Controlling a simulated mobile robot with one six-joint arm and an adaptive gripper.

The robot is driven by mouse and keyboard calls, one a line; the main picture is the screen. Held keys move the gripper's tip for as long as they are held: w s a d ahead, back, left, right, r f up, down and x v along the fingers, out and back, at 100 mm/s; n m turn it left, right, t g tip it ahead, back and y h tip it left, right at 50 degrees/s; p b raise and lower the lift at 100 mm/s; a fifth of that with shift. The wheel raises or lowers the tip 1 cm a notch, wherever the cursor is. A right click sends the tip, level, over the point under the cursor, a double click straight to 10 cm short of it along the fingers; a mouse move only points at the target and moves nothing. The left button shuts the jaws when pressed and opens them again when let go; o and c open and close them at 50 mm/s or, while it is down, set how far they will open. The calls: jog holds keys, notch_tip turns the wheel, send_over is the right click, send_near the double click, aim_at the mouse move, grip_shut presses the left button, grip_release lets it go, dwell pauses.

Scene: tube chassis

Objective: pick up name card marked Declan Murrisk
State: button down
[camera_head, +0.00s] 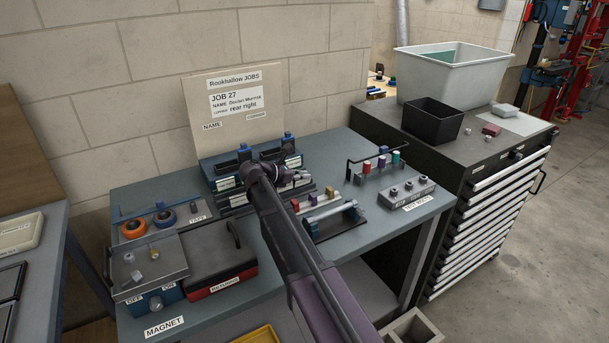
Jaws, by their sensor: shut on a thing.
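The card rack (238,197) stands on the blue-grey bench, with several white name cards along its dark rows. The names on these cards are too small to read. My gripper (297,180) is over the right part of the rack, at the end of my dark arm. It is shut on a small pale piece that looks like a name card. The arm and gripper hide most of this piece, and I cannot read its name. I cannot tell whether it is clear of the rack.
A test-parts block (407,193) and a rack of coloured pieces (378,168) stand at the right of the bench. A drawer cabinet (480,150) stands at right.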

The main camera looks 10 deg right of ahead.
jog(key=shift+w+a+r+p, duration=0.1)
jog(key=shift+w+r+p, duration=0.2)
jog(key=shift+p, duration=0.45)
jog(key=shift+w+a+r+p, duration=0.1)
jog(key=shift+r+p, duration=0.3)
jog(key=shift+p, duration=0.3)
notch_tip(320, 180, up, 7)
jog(key=p, duration=0.6)
jog(key=shift+p, duration=0.4)
